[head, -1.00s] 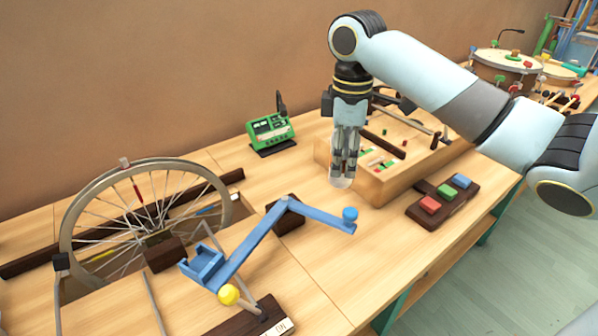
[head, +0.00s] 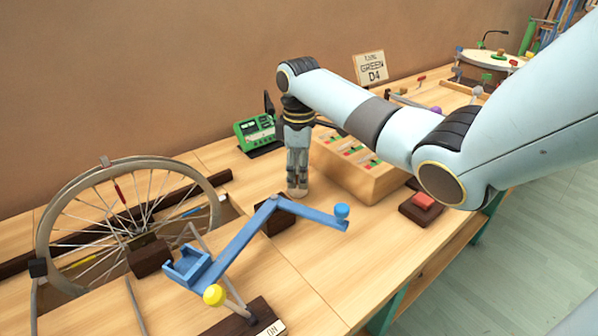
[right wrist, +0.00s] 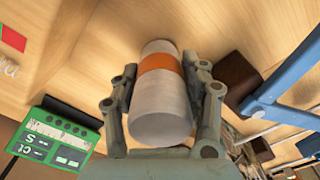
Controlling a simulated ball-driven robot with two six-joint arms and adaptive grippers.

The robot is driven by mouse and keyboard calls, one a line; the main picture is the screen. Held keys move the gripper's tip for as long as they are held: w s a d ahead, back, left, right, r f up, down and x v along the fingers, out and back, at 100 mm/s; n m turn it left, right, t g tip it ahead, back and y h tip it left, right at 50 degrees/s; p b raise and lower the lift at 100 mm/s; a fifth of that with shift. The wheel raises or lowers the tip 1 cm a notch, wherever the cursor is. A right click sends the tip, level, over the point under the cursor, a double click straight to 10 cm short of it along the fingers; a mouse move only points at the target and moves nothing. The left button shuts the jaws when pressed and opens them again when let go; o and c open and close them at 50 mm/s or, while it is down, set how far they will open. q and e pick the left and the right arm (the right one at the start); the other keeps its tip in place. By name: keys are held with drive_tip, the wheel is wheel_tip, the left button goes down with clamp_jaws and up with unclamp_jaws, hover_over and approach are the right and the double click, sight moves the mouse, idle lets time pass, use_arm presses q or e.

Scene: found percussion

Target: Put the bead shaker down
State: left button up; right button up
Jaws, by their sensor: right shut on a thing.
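My right gripper (head: 297,188) points down over the wooden table and is shut on the bead shaker. In the right wrist view the bead shaker (right wrist: 160,92) is a pale grey cylinder with an orange band, held between the two fingers of the gripper (right wrist: 165,90). In the head view only the shaker's pale lower end (head: 298,192) shows below the fingers, close to the tabletop. I cannot tell whether it touches the table. My left gripper is out of view.
A blue lever arm (head: 240,240) with a yellow ball stands in front. A spoked wheel (head: 130,215) is at the left. A green meter box (head: 255,133) is behind. A wooden box (head: 365,180) is close on the right. Bare tabletop (head: 330,265) lies at the front right.

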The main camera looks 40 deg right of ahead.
drive_tip(key=o, duration=1.2)
drive_tip(key=shift+f, duration=0.1)
drive_tip(key=shift+o, duration=0.2)
wheel_tip(320, 180, up, 12)
drive_tip(key=shift+r+p, duration=0.15)
drive_tip(key=shift+p, duration=0.6)
